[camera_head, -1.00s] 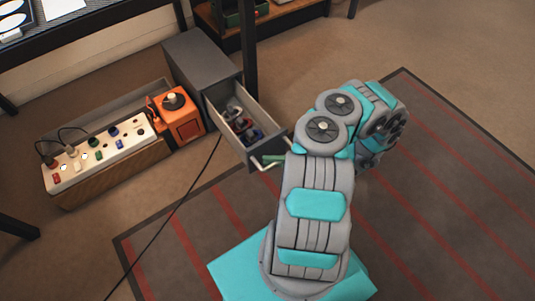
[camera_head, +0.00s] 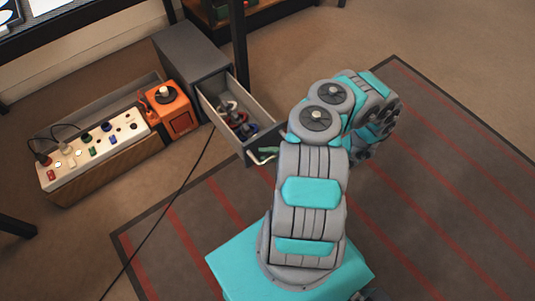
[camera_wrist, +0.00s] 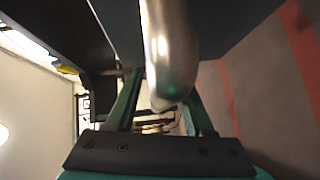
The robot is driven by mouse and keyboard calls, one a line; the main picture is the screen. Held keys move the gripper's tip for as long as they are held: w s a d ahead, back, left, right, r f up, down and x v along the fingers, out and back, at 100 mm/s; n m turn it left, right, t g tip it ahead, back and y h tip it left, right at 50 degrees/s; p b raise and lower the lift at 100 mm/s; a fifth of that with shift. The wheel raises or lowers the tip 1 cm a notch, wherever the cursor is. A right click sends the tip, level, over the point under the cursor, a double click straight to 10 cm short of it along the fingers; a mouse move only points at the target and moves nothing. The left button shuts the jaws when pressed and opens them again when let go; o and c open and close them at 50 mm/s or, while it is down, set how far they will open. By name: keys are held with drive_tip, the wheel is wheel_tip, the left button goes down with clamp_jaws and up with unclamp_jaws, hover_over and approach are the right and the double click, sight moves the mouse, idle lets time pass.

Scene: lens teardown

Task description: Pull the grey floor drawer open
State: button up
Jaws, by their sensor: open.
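The grey floor drawer (camera_head: 222,118) stands well out of its grey cabinet (camera_head: 187,52), with several small red, blue and grey items inside. Its pale bar handle (camera_head: 256,159) is on the drawer front, partly hidden by my arm. My gripper (camera_head: 268,151) is at the handle, with only a bit of green finger showing in the head view. In the wrist view, the metal handle (camera_wrist: 170,45) runs between the two green fingers of my gripper (camera_wrist: 160,108). The fingers are apart. I cannot tell whether either touches the handle.
An orange box (camera_head: 171,110) and a white panel with sockets and knobs (camera_head: 95,148) stand left of the cabinet. A dark table leg (camera_head: 239,45) rises beside the cabinet. A black cable (camera_head: 168,215) crosses the floor. The striped rug (camera_head: 440,190) is clear at the right.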

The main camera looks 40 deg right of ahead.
drive_tip(key=v, duration=0.8)
idle(0.7)
